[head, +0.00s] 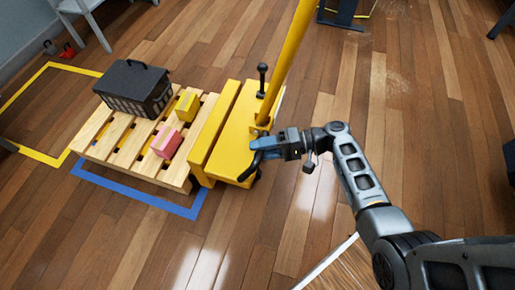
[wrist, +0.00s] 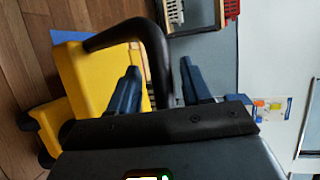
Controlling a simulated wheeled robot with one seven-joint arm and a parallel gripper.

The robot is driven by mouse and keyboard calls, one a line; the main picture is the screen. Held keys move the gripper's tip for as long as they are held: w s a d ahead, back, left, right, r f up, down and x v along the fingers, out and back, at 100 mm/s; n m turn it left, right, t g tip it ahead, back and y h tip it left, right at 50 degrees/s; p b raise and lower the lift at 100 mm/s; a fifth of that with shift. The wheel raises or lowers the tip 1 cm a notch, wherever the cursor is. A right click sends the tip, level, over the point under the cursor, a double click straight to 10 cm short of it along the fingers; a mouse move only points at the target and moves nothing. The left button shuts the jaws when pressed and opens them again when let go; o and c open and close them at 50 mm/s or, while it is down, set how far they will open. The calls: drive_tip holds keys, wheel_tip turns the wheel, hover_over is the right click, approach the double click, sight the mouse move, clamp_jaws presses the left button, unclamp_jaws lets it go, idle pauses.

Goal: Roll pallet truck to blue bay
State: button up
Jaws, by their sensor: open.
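The yellow pallet truck (head: 237,118) stands mid-floor with its yellow pole rising toward the top. A wooden pallet (head: 98,148) lies against its left side. The blue bay outline (head: 135,199) shows on the floor along the pallet's near side; its far part is hidden. The pallet overlaps its edge. My gripper (head: 260,146) is at the truck's right front side, by a black curved handle (wrist: 156,58). In the wrist view my open gripper (wrist: 160,78) has a finger on either side of this handle, not closed on it.
A black crate (head: 135,88), a yellow block (head: 187,105) and a pink box (head: 166,142) sit on the pallet. A yellow floor outline (head: 38,155) lies at left. A grey chair (head: 82,13) stands at the back left.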

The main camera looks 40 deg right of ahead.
drive_tip(key=v, duration=0.6)
drive_tip(key=shift+p, duration=0.3)
drive_tip(key=shift+s, duration=0.15)
